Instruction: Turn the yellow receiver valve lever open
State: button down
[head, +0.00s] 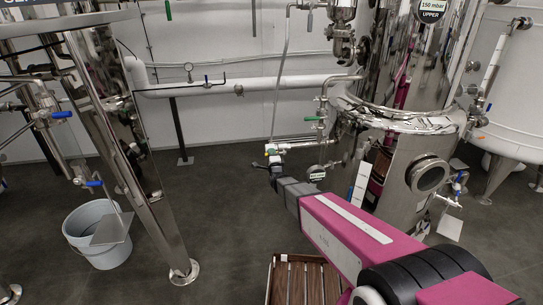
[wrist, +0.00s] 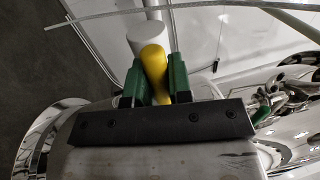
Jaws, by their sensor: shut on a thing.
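The yellow receiver valve lever (wrist: 153,60) stands upright in the wrist view, between the two green fingers of my gripper (wrist: 154,82). The fingers are shut on it from both sides. Its rounded top end shows above the fingers; its lower part is hidden behind the dark gripper plate. In the head view my gripper (head: 273,158) reaches to the pipe fittings left of the steel receiver tank (head: 405,190). The lever is too small and covered there to make out clearly. How far the valve is turned cannot be told.
A wooden slatted crate (head: 302,283) lies on the floor below my arm. A grey bucket (head: 97,233) stands at left. Open floor lies between.

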jog(key=c, duration=1.1)
grip_release()
jog(key=shift+o, duration=0.2)
jog(key=v, duration=1)
jog(key=shift+s, duration=0.35)
jog(key=shift+d, duration=0.2)
